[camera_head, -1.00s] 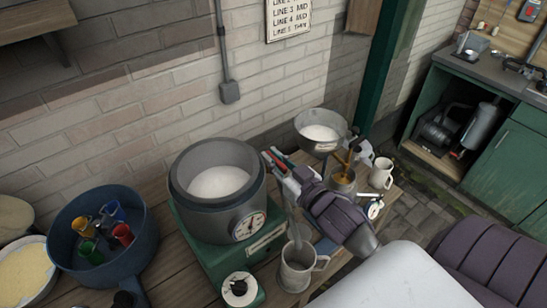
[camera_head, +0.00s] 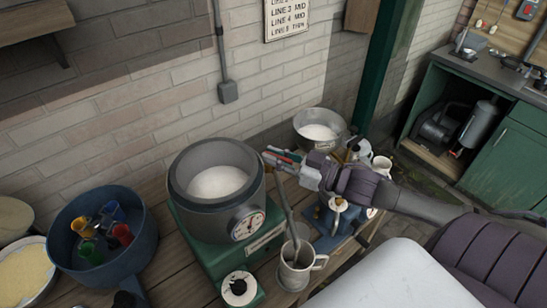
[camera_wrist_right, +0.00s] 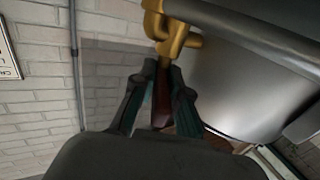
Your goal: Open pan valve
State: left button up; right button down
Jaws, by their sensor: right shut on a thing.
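The pan is a grey round vessel (camera_head: 182,198) holding white milk, with a dial on its front. It stands on a green base (camera_head: 200,238). My right gripper (camera_head: 277,157) reaches in from the right to the pan's right side. In the right wrist view, its fingers (camera_wrist_right: 160,95) are closed around a dark red handle (camera_wrist_right: 161,108). This handle joins a brass valve (camera_wrist_right: 172,38) beside the pan's grey wall (camera_wrist_right: 235,85). My left gripper is not in view.
A metal mug (camera_head: 294,272) stands below my right gripper. A steel bowl (camera_head: 340,124) with white contents stands behind it. A blue pan (camera_head: 70,248) with several coloured cups is at the left. A brick wall (camera_head: 130,95) backs the bench.

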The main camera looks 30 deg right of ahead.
jog(key=n+g+y+b, duration=0.2)
jog(key=b, duration=0.1)
jog(key=n+g+y+b, duration=0.2)
jog(key=g+b, duration=0.1)
jog(key=b, duration=0.1)
jog(key=w+d+n+g+y+b, duration=0.1)
jog(key=n+g+y+b, duration=0.1)
jog(key=y+b, duration=0.1)
jog(key=shift+f+n+b, duration=0.2)
jog(key=shift+n+b, duration=0.2)
jog(key=shift+b, duration=0.2)
jog(key=shift+w+r+n+g+y, duration=0.1)
jog(key=shift+n+g+y, duration=0.25)
jog(key=shift+g, duration=0.45)
jog(key=n+g, duration=0.1)
jog(key=n+g+y, duration=0.1)
jog(key=g, duration=0.1)
jog(key=shift+w+r+n+g, duration=0.2)
jog(key=shift+n+g, duration=0.05)
jog(key=shift+g, duration=0.05)
jog(key=shift+w+f+n+g, duration=0.15)
jog(key=shift+n+g, duration=1.25)
jog(key=shift+g, duration=0.9)
jog(key=c, duration=1.5)
grip_release()
jog(key=shift+a, duration=0.1)
